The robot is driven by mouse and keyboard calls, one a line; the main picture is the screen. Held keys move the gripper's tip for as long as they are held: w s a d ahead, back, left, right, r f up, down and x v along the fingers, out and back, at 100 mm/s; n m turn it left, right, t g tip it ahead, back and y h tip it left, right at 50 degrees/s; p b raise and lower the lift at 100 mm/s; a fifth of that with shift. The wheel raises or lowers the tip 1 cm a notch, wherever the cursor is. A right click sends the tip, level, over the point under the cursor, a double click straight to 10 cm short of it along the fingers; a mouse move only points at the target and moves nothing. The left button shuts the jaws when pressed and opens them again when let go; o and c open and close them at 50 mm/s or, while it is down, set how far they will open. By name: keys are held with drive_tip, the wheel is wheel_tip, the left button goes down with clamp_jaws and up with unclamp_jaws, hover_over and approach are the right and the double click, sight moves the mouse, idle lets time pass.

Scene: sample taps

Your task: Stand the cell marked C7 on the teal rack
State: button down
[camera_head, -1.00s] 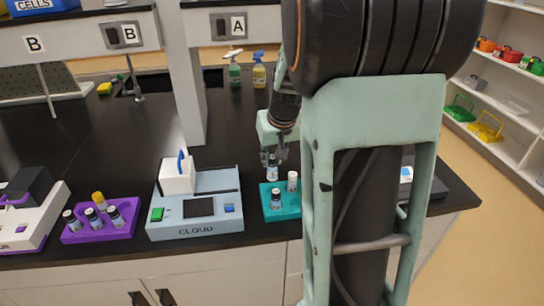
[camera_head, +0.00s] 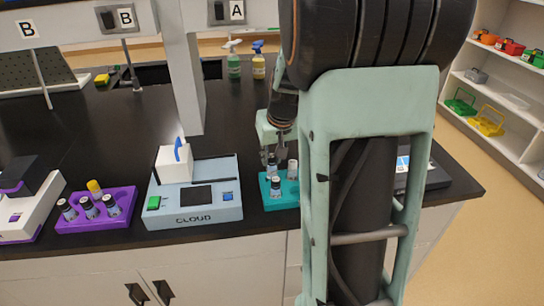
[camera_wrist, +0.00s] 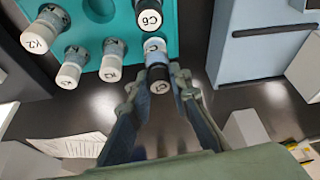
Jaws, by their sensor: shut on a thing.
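The teal rack (camera_head: 268,200) stands near the counter's front edge, partly hidden by my arm in the head view. My gripper (camera_head: 272,154) is over its back left side, shut on a cell (camera_head: 271,166). A cell marked C6 (camera_wrist: 149,17) and one marked K2 (camera_wrist: 40,35) stand in the rack.
A purple rack (camera_head: 95,222) with several cells is farther left. A dark device (camera_head: 432,180) is right, behind my arm. Two spray bottles (camera_head: 258,66) stand at the back.

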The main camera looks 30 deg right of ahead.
drive_tip(key=shift+f, duration=0.1)
drive_tip(key=shift+f+b, duration=0.6)
drive_tip(key=shift+b, duration=0.1)
drive_tip(key=shift+f, duration=0.1)
drive_tip(key=shift+f+b, duration=0.7)
drive_tip(key=shift+b, duration=0.1)
drive_tip(key=c, duration=1.7)
unclamp_jaws()
drive_tip(key=shift+o, duration=0.6)
